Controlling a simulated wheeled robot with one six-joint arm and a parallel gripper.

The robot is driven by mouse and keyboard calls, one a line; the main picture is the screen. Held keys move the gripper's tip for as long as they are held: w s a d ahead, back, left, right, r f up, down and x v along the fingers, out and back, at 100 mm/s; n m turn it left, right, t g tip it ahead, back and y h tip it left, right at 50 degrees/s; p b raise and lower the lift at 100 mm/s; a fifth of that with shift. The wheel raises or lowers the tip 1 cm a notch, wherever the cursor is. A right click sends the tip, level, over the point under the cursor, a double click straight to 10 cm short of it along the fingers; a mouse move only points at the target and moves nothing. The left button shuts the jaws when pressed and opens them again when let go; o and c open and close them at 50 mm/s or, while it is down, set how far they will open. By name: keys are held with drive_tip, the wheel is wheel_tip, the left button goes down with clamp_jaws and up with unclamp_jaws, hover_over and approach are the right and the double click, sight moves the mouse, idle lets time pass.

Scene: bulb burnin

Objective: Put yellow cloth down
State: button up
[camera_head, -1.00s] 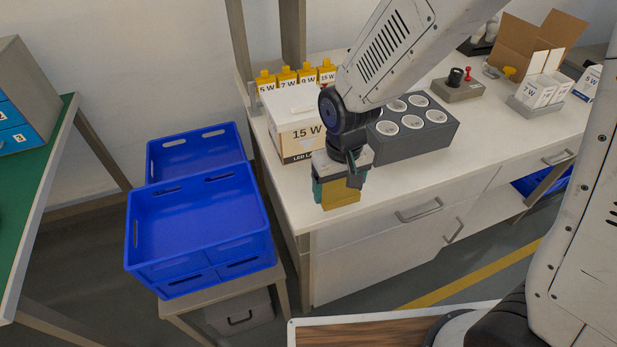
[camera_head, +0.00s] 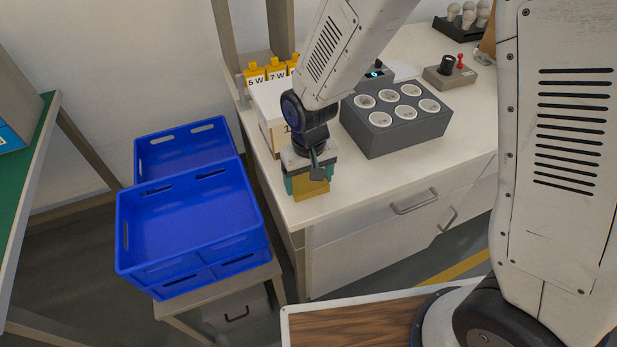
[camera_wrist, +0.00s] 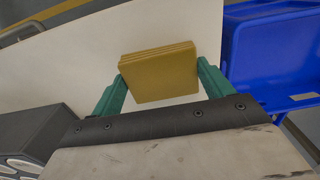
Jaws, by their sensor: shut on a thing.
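The yellow cloth (camera_head: 311,189) is a folded, layered square block. My gripper (camera_head: 308,181) is shut on it, with a green finger on each side. In the wrist view the cloth (camera_wrist: 158,74) sits between the two fingertips of my gripper (camera_wrist: 160,82), over the white bench top. In the head view it hangs near the bench's front left corner. I cannot tell whether its underside touches the bench top.
The white bench (camera_head: 350,195) has clear room around the cloth. Behind stand a white carton (camera_head: 272,118) and a grey block with several round sockets (camera_head: 397,135). Blue crates (camera_head: 190,225) stand left of the bench, on a low stand. A control box (camera_head: 450,76) is farther back.

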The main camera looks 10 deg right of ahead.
sight(309, 183)
drive_tip(key=shift+f, duration=0.15)
drive_tip(key=o, duration=1)
wheel_tip(309, 183, up, 12)
drive_tip(key=shift+r, duration=0.25)
drive_tip(key=s+d+r+m, duration=0.1)
drive_tip(key=s+d+r, duration=0.3)
drive_tip(key=s+d, duration=0.2)
drive_tip(key=s+d+r+m, duration=0.1)
drive_tip(key=s+d+r, duration=0.4)
drive_tip(key=s+d, duration=0.2)
drive_tip(key=s+d+r+m+t, duration=0.1)
drive_tip(key=s+d+r, duration=0.3)
drive_tip(key=s+d, duration=0.2)
drive_tip(key=shift+s+d+r, duration=0.15)
drive_tip(key=shift+d+r, duration=0.05)
drive_tip(key=shift+d, duration=0.25)
drive_tip(key=shift+s+d+r, duration=0.1)
drive_tip(key=shift+d+r, duration=0.05)
drive_tip(key=shift+d, duration=0.25)
